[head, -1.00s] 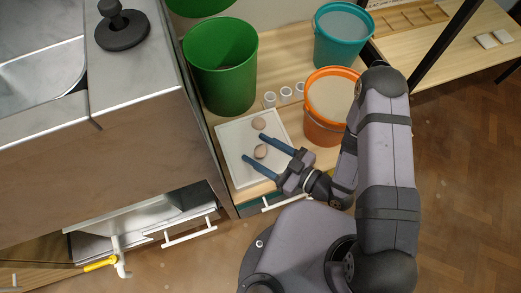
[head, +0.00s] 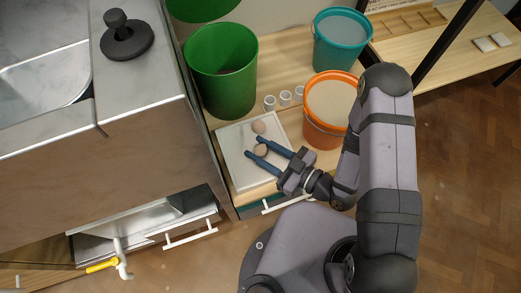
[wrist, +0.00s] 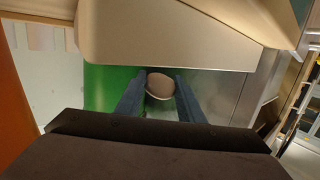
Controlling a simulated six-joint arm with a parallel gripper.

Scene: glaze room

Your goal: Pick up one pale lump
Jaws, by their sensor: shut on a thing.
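Two pale, pinkish-beige round lumps are by the white tray (head: 238,178) on the wooden bench. One lump (head: 261,150) sits between the two blue fingers of my gripper (head: 255,147), which is shut on it. The wrist view shows this held lump (wrist: 160,85) between the fingertips. I cannot tell whether it is clear of the tray. The other lump (head: 258,127) lies on the tray just behind, apart from my gripper.
A green bin (head: 222,75) stands behind the tray. An orange bucket (head: 325,125) stands close to its right, a teal bucket (head: 341,45) further back. Small white cups (head: 285,97) stand between. A steel sink unit (head: 150,110) rises on the left.

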